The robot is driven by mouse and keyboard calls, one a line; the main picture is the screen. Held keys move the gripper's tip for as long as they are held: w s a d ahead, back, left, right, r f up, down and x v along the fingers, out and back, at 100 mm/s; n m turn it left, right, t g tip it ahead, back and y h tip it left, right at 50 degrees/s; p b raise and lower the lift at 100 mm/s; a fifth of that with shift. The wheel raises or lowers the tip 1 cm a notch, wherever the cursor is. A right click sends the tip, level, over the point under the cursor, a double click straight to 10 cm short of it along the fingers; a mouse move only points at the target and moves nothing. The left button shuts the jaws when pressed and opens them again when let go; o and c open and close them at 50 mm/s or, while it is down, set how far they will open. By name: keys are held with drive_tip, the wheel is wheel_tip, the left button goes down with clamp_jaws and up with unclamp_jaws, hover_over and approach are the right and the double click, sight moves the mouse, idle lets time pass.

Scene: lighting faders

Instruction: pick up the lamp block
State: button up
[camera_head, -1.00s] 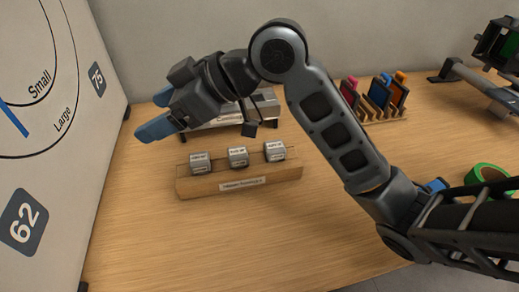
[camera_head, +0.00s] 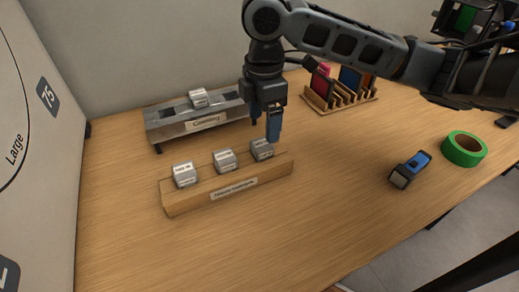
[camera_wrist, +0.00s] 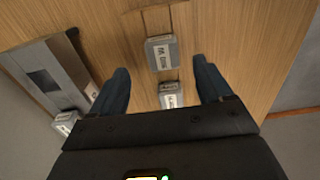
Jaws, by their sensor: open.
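Three grey blocks with white labels sit in a row on a wooden rack (camera_head: 182,203): left (camera_head: 185,175), middle (camera_head: 225,160) and right (camera_head: 261,149). A similar block (camera_head: 199,98) sits on the grey metal console behind. The labels are too small to read, so I cannot tell which is the lamp block. My gripper (camera_head: 264,128) points down at the right block, a blue finger partly covering its right edge. In the wrist view the fingers are open, and a block (camera_wrist: 160,53) lies between and slightly beyond their tips. Another block (camera_wrist: 171,95) is partly hidden by the gripper body.
The grey console (camera_head: 165,128) stands close behind the rack. A wooden holder (camera_head: 340,103) with coloured cards is at the back right. A blue and black device (camera_head: 410,169) and green tape roll (camera_head: 464,150) lie right. A large white panel (camera_head: 40,150) bounds the left. The front table is clear.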

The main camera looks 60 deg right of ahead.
sight(262, 142)
drive_tip(key=f, duration=0.3)
drive_tip(key=f+p, duration=0.1)
drive_tip(key=f, duration=0.1)
drive_tip(key=shift+a+f, duration=0.35)
drive_tip(key=shift+c, duration=0.4)
drive_tip(key=c, duration=0.9)
drive_tip(key=shift+r, duration=0.15)
drive_tip(key=shift+c, duration=0.2)
